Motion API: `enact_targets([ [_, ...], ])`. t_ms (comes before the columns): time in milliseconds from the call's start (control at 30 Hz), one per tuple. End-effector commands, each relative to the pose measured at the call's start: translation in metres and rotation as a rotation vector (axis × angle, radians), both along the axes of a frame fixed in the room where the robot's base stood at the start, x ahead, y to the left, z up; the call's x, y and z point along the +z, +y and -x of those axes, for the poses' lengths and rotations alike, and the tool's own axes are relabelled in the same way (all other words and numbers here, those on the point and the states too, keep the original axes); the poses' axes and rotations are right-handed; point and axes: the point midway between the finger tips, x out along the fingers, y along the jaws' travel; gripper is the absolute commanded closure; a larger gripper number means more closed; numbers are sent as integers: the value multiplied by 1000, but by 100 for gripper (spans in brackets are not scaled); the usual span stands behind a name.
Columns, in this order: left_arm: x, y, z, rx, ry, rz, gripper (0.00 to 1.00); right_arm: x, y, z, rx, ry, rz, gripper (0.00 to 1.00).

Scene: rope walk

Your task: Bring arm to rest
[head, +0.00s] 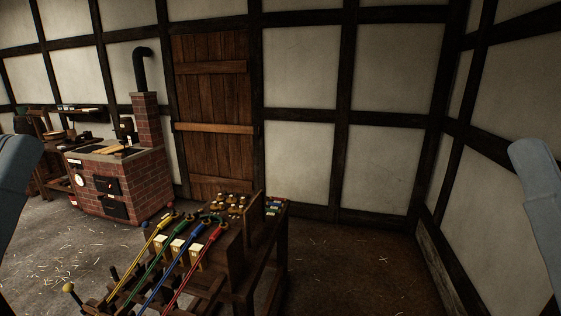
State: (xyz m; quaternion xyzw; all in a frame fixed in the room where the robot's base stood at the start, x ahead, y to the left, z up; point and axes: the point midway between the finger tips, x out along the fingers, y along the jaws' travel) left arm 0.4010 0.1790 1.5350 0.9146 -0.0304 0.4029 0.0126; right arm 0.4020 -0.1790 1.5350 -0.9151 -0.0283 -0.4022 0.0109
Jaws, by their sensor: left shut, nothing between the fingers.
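The blue-grey link of my left arm (15,175) shows at the left edge of the head view. My left gripper is shut with nothing in it; its fingertips cannot be made out clearly. The blue-grey link of my right arm (543,205) shows at the right edge, and its gripper is out of view. Both arm links stand apart from the wooden rope bench between them. Yellow (140,258), green (157,255), blue (178,262) and red (195,268) strands run slantwise over the bench.
The rope bench (232,262) stands at the bottom middle, with small metal and coloured pieces on top. A brick stove (145,185) with a black pipe stands at the back left, beside a plank door (212,100). The straw-strewn floor (360,270) right of the bench is clear.

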Motion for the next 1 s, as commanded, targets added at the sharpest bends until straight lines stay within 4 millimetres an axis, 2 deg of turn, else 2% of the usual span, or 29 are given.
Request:
enact_targets([
  [33, 44, 0, 0, 1, 1, 0, 100, 44, 0, 0, 0, 1, 0, 38],
  [400, 228, 1, -1, 4, 3, -1, 100, 229, 0, 0, 0, 1, 0, 38],
  [500, 266, 1, -1, 4, 3, -1, 100, 267, 0, 0, 0, 1, 0, 38],
  [600, 289, 1, -1, 6, 4, -1, 100, 290, 0, 0, 0, 1, 0, 38],
  [667, 295, 1, -1, 6, 4, -1, 100, 296, 0, 0, 0, 1, 0, 38],
  [1000, 293, 1, -1, 6, 3, -1, 100, 294, 0, 0, 0, 2, 0, 38],
])
